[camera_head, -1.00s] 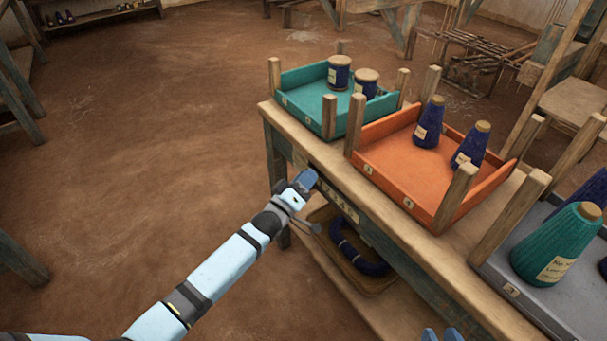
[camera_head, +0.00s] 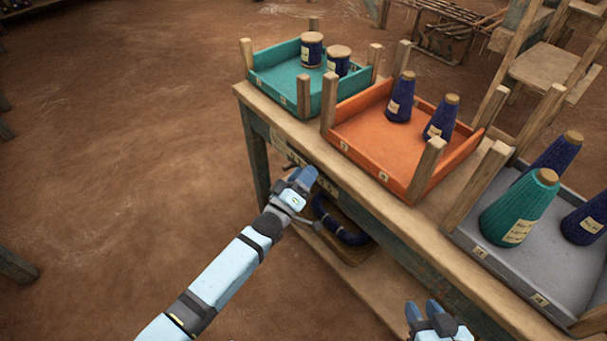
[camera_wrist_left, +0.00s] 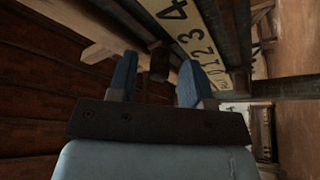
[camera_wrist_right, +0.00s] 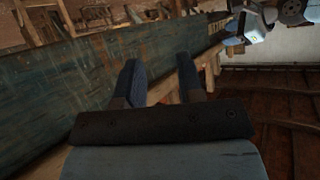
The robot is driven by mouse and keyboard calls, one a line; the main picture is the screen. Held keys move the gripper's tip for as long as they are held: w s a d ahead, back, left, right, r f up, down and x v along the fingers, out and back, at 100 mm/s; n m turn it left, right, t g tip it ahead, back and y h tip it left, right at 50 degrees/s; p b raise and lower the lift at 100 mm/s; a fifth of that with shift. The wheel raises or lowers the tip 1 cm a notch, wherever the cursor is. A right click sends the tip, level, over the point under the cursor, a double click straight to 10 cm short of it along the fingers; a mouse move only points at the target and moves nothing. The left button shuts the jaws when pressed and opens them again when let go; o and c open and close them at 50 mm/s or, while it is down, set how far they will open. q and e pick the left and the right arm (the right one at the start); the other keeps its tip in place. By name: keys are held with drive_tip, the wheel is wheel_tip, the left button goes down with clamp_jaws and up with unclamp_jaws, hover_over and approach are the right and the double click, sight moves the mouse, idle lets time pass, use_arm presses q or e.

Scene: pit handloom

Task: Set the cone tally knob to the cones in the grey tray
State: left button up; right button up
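The grey tray (camera_head: 515,274) is at the right of the bench, partly cut off by the frame. In it I see one teal cone (camera_head: 519,208) and two navy cones (camera_head: 556,158) (camera_head: 586,219). A pale number strip (camera_head: 326,184) is on the bench front; the left wrist view shows its digits (camera_wrist_left: 203,40). A small dark block (camera_wrist_left: 160,62), perhaps the knob, shows between my left fingers, apparently beyond them; its setting is unclear. My left gripper (camera_head: 303,178) is open at the bench front. My right gripper (camera_head: 424,311) is open and empty, low before the bench.
An orange tray (camera_head: 385,160) holds two navy cones, and a teal tray (camera_head: 283,82) holds two navy spools. Wooden posts rise around the trays. A container with dark blue yarn (camera_head: 340,222) sits beneath the bench top. Floor to the left is clear.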

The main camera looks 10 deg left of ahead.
use_arm(q)
drive_tip(key=p+v, duration=0.1)
drive_tip(key=v, duration=1.3)
drive_tip(key=shift+w, duration=0.1)
